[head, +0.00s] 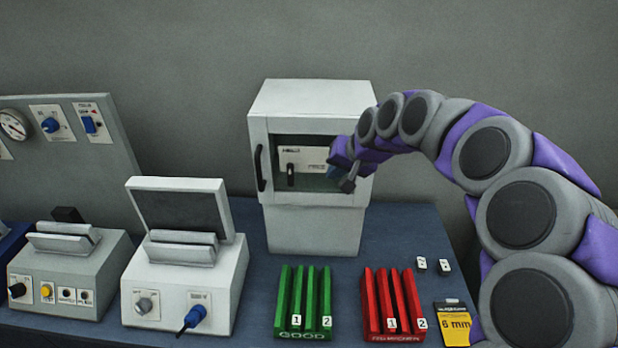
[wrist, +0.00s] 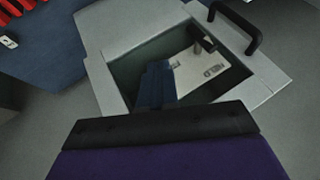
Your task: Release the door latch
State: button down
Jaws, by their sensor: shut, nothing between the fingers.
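A light grey cabinet (head: 312,228) stands on the table, its front framing a square window-like opening. A black bar handle (head: 260,168) is on the left of the front; it shows at upper right in the wrist view (wrist: 240,28). Inside the opening, a small black latch-like knob (head: 290,176) sits by a white lettered plate (head: 312,158). The wrist view shows the knob (wrist: 205,42) and plate (wrist: 200,72) too. My gripper (head: 342,178) is shut and empty at the opening's right side, apart from knob and handle.
Left of the cabinet are a white device with a raised lid (head: 180,270) and a grey device (head: 70,265). In front are a green rack (head: 304,325) and a red rack (head: 395,325). A yellow 6 mm card (head: 455,325) and two small white pieces lie right.

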aim_at(291, 170)
jog(key=w+a+f, duration=0.5)
jog(key=a+f, duration=0.3)
jog(key=shift+w, duration=0.25)
jog(key=shift+a, duration=0.15)
